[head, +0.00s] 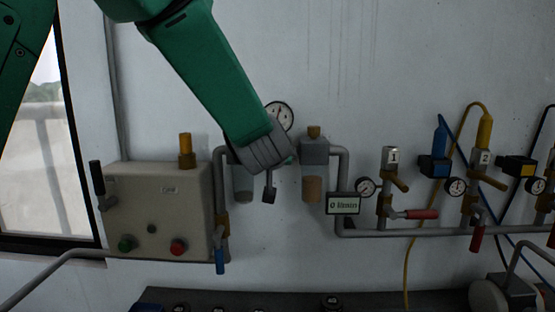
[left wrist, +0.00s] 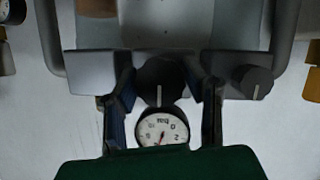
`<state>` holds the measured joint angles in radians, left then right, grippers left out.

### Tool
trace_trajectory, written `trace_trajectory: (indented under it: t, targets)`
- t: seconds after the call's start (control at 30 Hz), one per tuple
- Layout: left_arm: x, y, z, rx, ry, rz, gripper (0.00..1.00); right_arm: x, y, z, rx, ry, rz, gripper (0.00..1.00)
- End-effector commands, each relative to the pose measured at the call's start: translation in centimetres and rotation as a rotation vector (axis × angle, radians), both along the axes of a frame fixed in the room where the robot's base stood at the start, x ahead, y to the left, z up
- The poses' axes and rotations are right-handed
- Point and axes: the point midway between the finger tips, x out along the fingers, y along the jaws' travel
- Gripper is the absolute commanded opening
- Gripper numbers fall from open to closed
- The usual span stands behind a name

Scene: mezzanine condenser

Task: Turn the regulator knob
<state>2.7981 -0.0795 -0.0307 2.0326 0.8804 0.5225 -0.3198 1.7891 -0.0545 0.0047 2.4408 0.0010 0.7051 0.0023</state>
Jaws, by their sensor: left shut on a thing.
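The regulator knob (left wrist: 160,82) is black and round with a white mark line, and sits on the grey regulator body in the left wrist view. My left gripper (left wrist: 166,92) has one finger on each side of it and is shut on it. In the head view my left gripper (head: 280,158) is at the wall and hides the knob. The round white pressure gauge (head: 279,116) shows just above it; it also shows in the wrist view (left wrist: 162,128), with a red needle. My right gripper is not in view.
A second dark knob (left wrist: 252,82) is beside the regulator. A grey control box (head: 160,210) is at left. An orange-bowled unit (head: 313,188), small sign (head: 343,204) and valves with red handles (head: 420,214) stand at right. A window is at far left.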

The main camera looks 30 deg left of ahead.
Motion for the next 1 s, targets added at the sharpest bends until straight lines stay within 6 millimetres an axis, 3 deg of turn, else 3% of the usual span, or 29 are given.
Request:
trace_trajectory:
  t: [0.03, 0.43, 0.47, 0.5, 0.87, 1.0]
  targets:
    - [-0.2, -0.2, -0.8, -0.002, 0.02, -0.005, 0.09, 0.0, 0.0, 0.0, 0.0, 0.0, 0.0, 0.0]
    - [-0.2, -0.3, -0.9, 0.0, 0.024, -0.005, 0.09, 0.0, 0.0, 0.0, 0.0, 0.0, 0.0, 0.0]
    - [-0.2, -0.3, -0.9, 0.0, 0.024, -0.006, 0.45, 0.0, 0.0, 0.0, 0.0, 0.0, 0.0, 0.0]
    - [-0.2, -0.3, -0.9, 0.0, 0.024, -0.006, 0.58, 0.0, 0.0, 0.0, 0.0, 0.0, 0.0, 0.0]
    - [-0.4, -0.3, -0.2, 0.004, 0.012, -0.004, 0.58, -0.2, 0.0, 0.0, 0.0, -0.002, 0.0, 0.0]
    - [-1.5, -1.0, -0.3, 0.002, 0.019, -0.005, 0.58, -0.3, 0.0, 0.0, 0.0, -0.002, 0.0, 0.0]
